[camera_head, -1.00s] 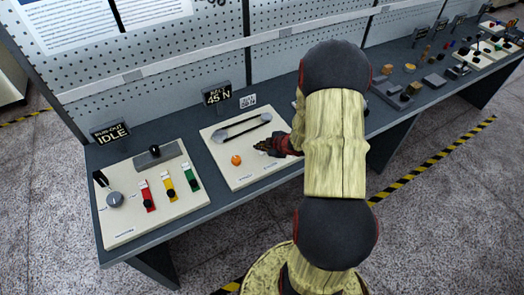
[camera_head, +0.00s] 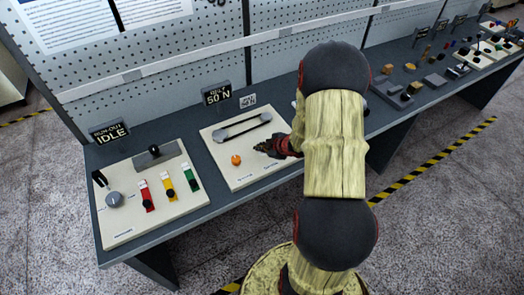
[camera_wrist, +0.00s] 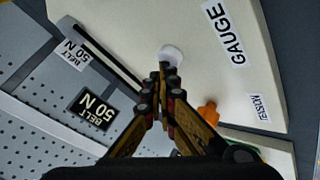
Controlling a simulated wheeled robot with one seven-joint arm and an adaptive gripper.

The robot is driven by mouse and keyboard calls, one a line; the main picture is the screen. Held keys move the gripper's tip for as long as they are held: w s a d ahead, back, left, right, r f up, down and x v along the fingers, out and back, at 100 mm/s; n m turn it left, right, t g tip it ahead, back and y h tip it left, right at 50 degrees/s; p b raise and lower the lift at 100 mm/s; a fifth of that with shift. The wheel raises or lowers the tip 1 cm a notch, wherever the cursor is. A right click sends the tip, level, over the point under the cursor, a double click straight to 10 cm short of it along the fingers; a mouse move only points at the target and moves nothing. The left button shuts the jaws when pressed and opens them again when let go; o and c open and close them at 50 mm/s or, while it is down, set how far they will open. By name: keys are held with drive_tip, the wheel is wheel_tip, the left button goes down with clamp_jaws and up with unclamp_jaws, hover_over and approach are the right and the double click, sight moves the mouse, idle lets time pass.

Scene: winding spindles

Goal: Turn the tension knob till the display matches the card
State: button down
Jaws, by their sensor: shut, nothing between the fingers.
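The orange tension knob (camera_head: 236,160) stands on the front left of the cream belt board; it also shows in the wrist view (camera_wrist: 207,112), beside the TENSION label. The dark display (camera_head: 217,96) behind the board reads BELT 50 N, also in the wrist view (camera_wrist: 93,110). The white card (camera_head: 248,101) to its right reads BELT 50 N in the wrist view (camera_wrist: 76,52). My gripper (camera_wrist: 166,72) is shut and empty, with its tips at a white round button (camera_wrist: 172,54) near the GAUGE label. I cannot tell whether they touch. The gripper is right of the orange knob in the head view (camera_head: 258,147).
The left board (camera_head: 120,228) carries a grey dial and red, yellow and green switches, with an IDLE display behind. A pegboard rises behind the bench. My arm hides part of the bench to the right.

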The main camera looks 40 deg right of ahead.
idle(0.3)
drive_tip(key=shift+r+p, duration=0.9)
wheel_tip(320, 180, up, 5)
drive_tip(key=p, duration=0.4)
drive_tip(key=shift+p, duration=0.3)
idle(0.4)
